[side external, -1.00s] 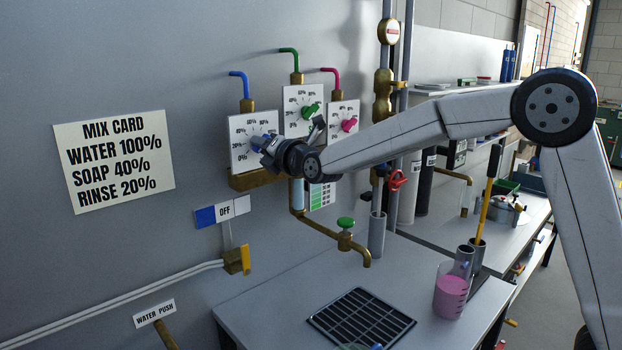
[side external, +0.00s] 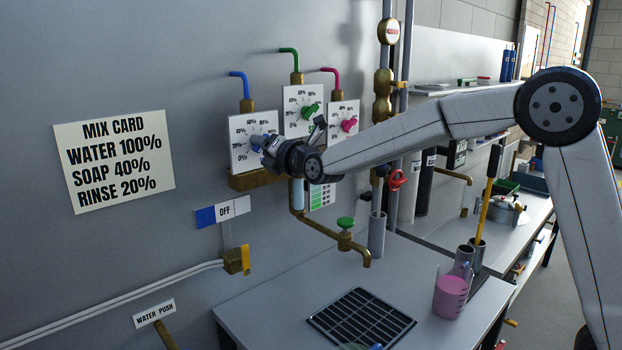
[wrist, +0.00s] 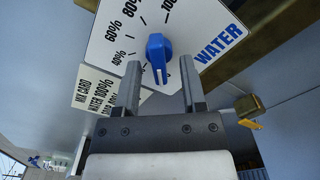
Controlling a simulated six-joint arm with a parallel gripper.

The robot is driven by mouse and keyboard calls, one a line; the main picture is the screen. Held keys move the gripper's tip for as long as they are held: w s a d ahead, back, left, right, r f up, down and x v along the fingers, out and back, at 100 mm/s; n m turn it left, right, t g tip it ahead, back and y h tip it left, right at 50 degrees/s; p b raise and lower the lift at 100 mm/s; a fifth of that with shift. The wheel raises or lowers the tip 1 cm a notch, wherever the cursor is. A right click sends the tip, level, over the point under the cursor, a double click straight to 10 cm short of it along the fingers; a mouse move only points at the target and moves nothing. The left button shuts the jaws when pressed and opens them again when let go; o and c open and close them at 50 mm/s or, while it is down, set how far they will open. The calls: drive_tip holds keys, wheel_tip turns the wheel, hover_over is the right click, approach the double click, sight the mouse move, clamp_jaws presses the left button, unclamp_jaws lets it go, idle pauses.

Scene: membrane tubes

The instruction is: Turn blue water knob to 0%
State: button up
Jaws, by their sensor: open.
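The blue water knob (wrist: 158,54) sits on the white WATER dial plate (wrist: 196,20) in the wrist view. Its pointer end faces down toward my gripper, near the low end of the scale. My gripper (wrist: 158,78) is open, with one finger on each side of the knob's lower end and a gap visible on both sides. In the side view my gripper (side external: 268,146) is right in front of the dial plate (side external: 243,140) and covers part of it. The blue knob (side external: 257,140) is only partly visible there.
A green knob (side external: 310,111) and a pink knob (side external: 349,124) are on dials to the right. A mix card (side external: 114,161) is on the wall at left. An OFF switch (side external: 223,211) is below the dials. A beaker of pink liquid (side external: 450,296) stands on the bench.

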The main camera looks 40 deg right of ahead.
drive_tip(key=s, duration=0.7)
drive_tip(key=shift+s, duration=0.25)
idle(0.4)
drive_tip(key=s+d+f+m+g, duration=0.1)
drive_tip(key=s+f+m+g, duration=0.4)
drive_tip(key=f, duration=0.3)
drive_tip(key=s+d+f+m+g, duration=0.1)
drive_tip(key=s+f+m+g, duration=0.3)
drive_tip(key=f+m, duration=0.45)
drive_tip(key=s+d+f+m+g, duration=0.1)
drive_tip(key=s+f+m+g, duration=0.2)
drive_tip(key=s, duration=0.6)
drive_tip(key=s+d+f+m+g, duration=0.1)
drive_tip(key=s+f+m+g, duration=0.2)
drive_tip(key=s+f+m, duration=0.4)
drive_tip(key=s+m, duration=0.1)
drive_tip(key=m, duration=0.1)
drive_tip(key=shift+s+d+f+m, duration=0.25)
drive_tip(key=shift+s+f+m, duration=0.1)
drive_tip(key=shift+f, duration=0.05)
